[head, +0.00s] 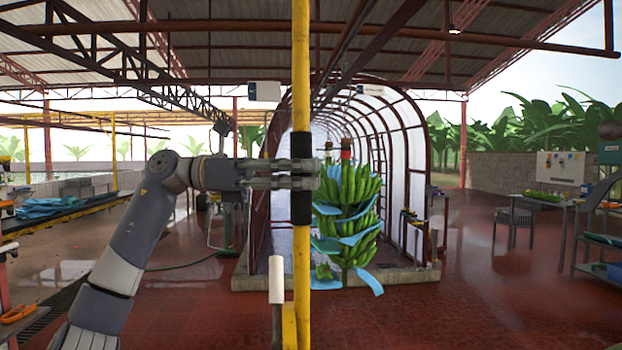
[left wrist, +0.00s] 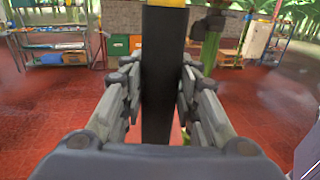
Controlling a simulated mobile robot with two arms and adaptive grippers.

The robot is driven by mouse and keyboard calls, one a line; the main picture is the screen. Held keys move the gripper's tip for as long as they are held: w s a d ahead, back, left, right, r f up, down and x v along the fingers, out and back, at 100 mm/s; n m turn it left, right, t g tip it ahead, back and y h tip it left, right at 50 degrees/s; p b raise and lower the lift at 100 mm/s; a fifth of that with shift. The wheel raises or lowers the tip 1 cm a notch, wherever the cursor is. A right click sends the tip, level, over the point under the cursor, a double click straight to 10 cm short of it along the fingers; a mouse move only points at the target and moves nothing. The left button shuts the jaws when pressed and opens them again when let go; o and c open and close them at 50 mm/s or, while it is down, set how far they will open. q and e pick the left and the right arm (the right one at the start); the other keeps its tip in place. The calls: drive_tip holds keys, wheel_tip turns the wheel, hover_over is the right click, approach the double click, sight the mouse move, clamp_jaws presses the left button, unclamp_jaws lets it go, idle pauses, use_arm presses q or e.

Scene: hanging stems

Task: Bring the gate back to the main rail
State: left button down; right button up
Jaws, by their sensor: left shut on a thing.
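A yellow upright pole (head: 301,80) stands close in front of me in the head view, with a black grip sleeve (head: 302,208) at mid height. My left gripper (head: 303,174) reaches in from the left and is shut around this sleeve. In the left wrist view the black sleeve (left wrist: 162,60) stands upright between the fingers of the left gripper (left wrist: 161,108). Several dark red beams run overhead; I cannot tell which is the main rail, or how the pole joins the gate. My right gripper is not in view.
A green banana bunch (head: 362,190) with blue sheets hangs just behind the pole. An arched tunnel (head: 405,130) with a low concrete kerb stands beyond. A table (head: 545,201) and chair (head: 515,222) are at the right. The red floor (head: 470,310) at front right is clear.

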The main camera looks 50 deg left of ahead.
use_arm(q)
drive_tip(key=c, duration=1.2)
unclamp_jaws()
drive_tip(key=shift+s+a, duration=0.1)
drive_tip(key=shift+s, duration=0.05)
drive_tip(key=shift+s+a, duration=0.1)
drive_tip(key=shift+s, duration=0.05)
drive_tip(key=shift+a, duration=0.1)
drive_tip(key=shift+s+a, duration=0.1)
drive_tip(key=shift+a, duration=0.1)
drive_tip(key=v, duration=1.1)
drive_tip(key=shift+s+a, duration=0.1)
drive_tip(key=shift+s, duration=0.15)
